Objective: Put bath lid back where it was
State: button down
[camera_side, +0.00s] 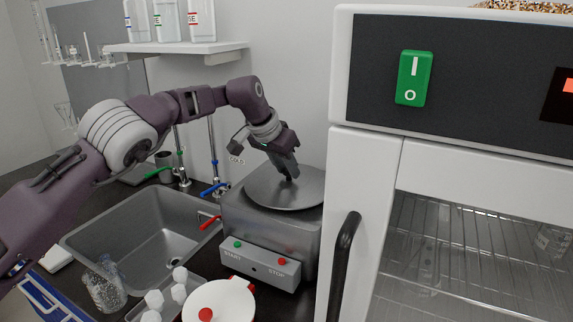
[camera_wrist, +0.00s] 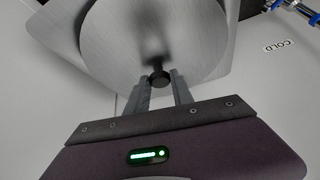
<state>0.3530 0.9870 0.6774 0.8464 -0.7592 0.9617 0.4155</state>
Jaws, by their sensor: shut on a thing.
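The bath lid (camera_side: 262,192) is a round grey metal disc at the top of the bath, a grey metal box (camera_side: 262,240) with START and STOP buttons. In the wrist view the lid (camera_wrist: 115,35) fills the upper middle, with a black knob (camera_wrist: 159,78) at its centre. My gripper (camera_side: 290,178) points down at the lid's middle and is shut on the knob. In the wrist view my gripper's fingertips (camera_wrist: 160,78) flank the knob. The lid sits over the bath's top; I cannot tell whether it rests fully on the rim.
A sink (camera_side: 150,240) with taps lies left of the bath. A large white oven (camera_side: 365,190) with a black handle stands close on the right. A shelf (camera_side: 180,47) hangs behind.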

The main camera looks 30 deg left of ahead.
jog(key=shift+f, duration=0.15)
jog(key=c, duration=1.1)
grip_release()
jog(key=shift+r, duration=0.25)
jog(key=v, duration=1.2)
jog(key=shift+r, duration=0.3)
jog(key=shift+s, duration=0.1)
